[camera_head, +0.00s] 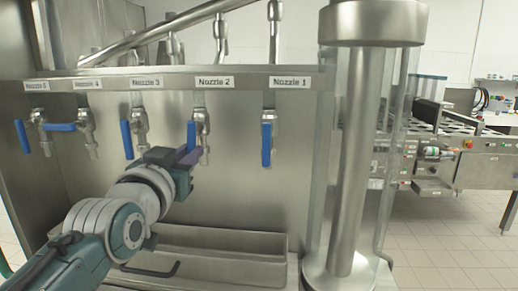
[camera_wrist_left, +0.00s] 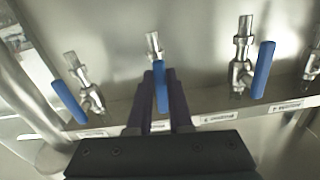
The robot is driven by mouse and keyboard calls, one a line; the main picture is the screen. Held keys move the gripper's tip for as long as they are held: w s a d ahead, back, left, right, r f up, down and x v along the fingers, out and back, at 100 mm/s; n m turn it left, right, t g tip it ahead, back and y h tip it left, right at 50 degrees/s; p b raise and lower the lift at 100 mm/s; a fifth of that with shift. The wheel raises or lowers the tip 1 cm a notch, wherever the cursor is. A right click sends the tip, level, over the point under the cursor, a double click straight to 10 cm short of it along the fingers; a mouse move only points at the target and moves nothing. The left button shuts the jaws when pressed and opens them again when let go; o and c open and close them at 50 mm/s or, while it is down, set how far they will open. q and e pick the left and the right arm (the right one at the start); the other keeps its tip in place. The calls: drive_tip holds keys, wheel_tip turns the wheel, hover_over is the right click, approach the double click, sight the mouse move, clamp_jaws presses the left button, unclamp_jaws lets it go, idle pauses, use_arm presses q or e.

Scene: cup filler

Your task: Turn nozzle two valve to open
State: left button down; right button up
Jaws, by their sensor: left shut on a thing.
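The nozzle two valve (camera_head: 203,116) is a metal tap under the "Nozzle 2" label (camera_head: 214,82). Its blue handle (camera_head: 191,135) hangs straight down beside the tap body. My left gripper (camera_head: 190,156) is at the lower end of this handle, its dark purple fingers partly hidden by the wrist. In the left wrist view, the blue handle (camera_wrist_left: 160,86) sits between the two fingers (camera_wrist_left: 162,98), which are shut on it. The metal outlet (camera_wrist_left: 154,45) shows behind the handle. My right gripper is not in view.
Nozzle one's blue handle (camera_head: 267,145) hangs down to the right, nozzle three's handle (camera_head: 127,140) to the left. Nozzle four's handle (camera_head: 59,127) lies sideways. A metal trough (camera_head: 230,243) is below. A thick metal column (camera_head: 352,160) stands at right.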

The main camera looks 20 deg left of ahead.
use_arm(q)
drive_tip(key=shift+d+n, duration=0.15)
drive_tip(key=shift+n, duration=0.35)
drive_tip(key=c, duration=0.8)
unclamp_jaws()
drive_tip(key=b+v, duration=0.1)
drive_tip(key=v, duration=0.9)
